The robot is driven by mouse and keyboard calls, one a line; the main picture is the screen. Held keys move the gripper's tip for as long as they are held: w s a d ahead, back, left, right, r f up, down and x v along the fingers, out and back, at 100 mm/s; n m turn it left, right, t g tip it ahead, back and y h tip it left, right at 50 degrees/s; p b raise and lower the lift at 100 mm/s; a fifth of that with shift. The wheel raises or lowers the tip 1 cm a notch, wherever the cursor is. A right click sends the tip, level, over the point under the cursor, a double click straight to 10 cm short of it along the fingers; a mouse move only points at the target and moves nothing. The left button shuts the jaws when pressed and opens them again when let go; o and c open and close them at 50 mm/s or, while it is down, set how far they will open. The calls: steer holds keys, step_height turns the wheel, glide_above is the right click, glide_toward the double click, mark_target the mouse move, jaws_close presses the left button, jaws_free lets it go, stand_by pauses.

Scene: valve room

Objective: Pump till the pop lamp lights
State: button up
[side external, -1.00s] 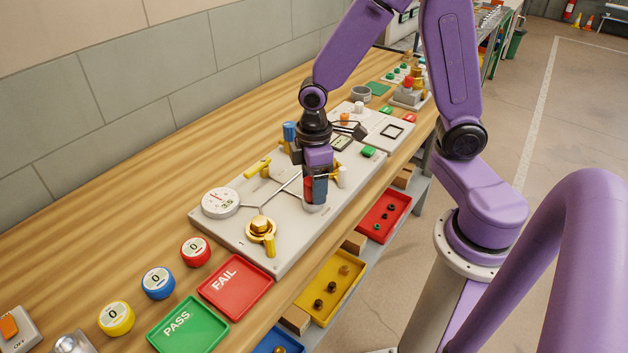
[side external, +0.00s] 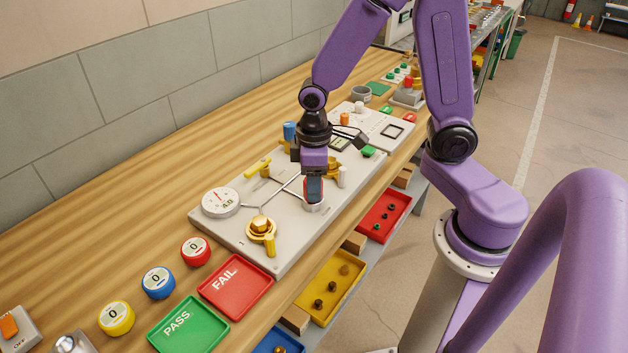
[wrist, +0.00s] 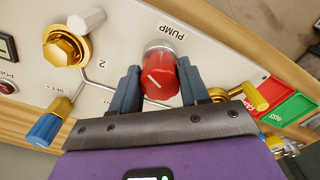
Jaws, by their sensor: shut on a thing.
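My gripper (side external: 314,190) points down over the grey valve board (side external: 218,230). In the wrist view its two blue-grey fingers stand on either side of a red pump knob (wrist: 160,80) with a white line, beside the label PUMP. The fingers are shut on the knob, which sits on a round silver base. The round white gauge (side external: 220,202) stands at the board's left end, with a red needle and a small number display. In the wrist view, POP-like lettering with a small dark red spot (wrist: 5,87) shows at the left edge; I cannot tell whether it is lit.
A gold hex fitting with a yellow lever (side external: 262,230) stands near the gauge. Red FAIL (side external: 236,287) and green PASS (side external: 188,324) trays lie front left. Bare wood lies along the wall.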

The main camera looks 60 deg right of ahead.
steer(key=shift+m, duration=0.8)
steer(key=o, duration=1)
steer(key=shift+o, duration=0.2)
steer(key=shift+r, duration=0.1)
step_height(320, 180, up, 17)
steer(key=shift+r, duration=0.15)
